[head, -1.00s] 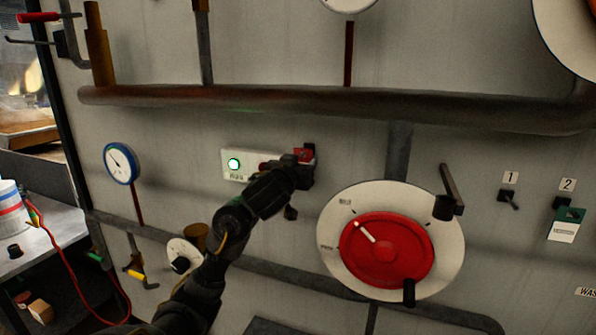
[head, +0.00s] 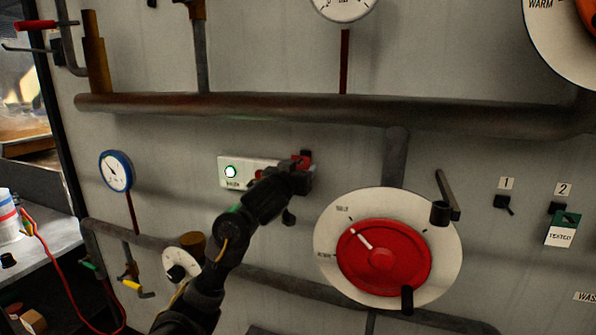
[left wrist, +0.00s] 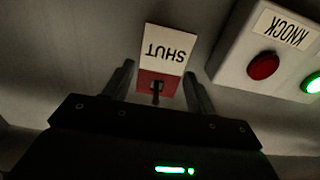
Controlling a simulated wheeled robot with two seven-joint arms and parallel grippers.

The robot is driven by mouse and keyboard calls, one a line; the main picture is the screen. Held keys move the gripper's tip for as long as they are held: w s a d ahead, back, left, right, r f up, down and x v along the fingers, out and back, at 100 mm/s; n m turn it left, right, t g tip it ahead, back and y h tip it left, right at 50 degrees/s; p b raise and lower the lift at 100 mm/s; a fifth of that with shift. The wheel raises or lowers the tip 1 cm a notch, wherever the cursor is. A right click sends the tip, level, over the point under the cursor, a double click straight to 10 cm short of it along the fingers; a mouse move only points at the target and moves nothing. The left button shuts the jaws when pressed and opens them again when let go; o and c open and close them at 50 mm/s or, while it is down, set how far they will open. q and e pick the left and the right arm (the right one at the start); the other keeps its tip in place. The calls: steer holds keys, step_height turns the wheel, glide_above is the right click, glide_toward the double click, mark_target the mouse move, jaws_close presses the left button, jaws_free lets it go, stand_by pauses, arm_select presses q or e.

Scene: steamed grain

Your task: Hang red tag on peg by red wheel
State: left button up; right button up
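The red tag (left wrist: 157,82) has a red top and a white part reading SHUT, upside down in the left wrist view. A dark peg (left wrist: 156,95) shows at its red top, and the tag appears to hang there against the wall. My left gripper (left wrist: 158,80) has its fingers spread on either side of the tag, with gaps visible. In the head view the left gripper (head: 303,172) covers most of the tag; only some red shows. The red wheel (head: 384,257) on its white dial is to the lower right of it. My right gripper is out of view.
A white box (head: 247,172) with a lit green button and a red button is just left of the gripper. A thick pipe (head: 330,108) crosses above. A black lever (head: 447,198) stands above right of the wheel. A green-and-white tag (head: 563,229) hangs at switch 2.

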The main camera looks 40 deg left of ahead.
arm_select(q)
steer(key=shift+o, duration=1.4)
steer(key=shift+s, duration=0.1)
steer(key=shift+s+d+r+p, duration=0.1)
steer(key=shift+s+d+p, duration=0.1)
steer(key=shift+s+p, duration=0.2)
steer(key=p+v, duration=0.4)
steer(key=v, duration=0.5)
steer(key=shift+s, duration=0.3)
steer(key=shift+s+d, duration=0.1)
steer(key=shift+d, duration=0.05)
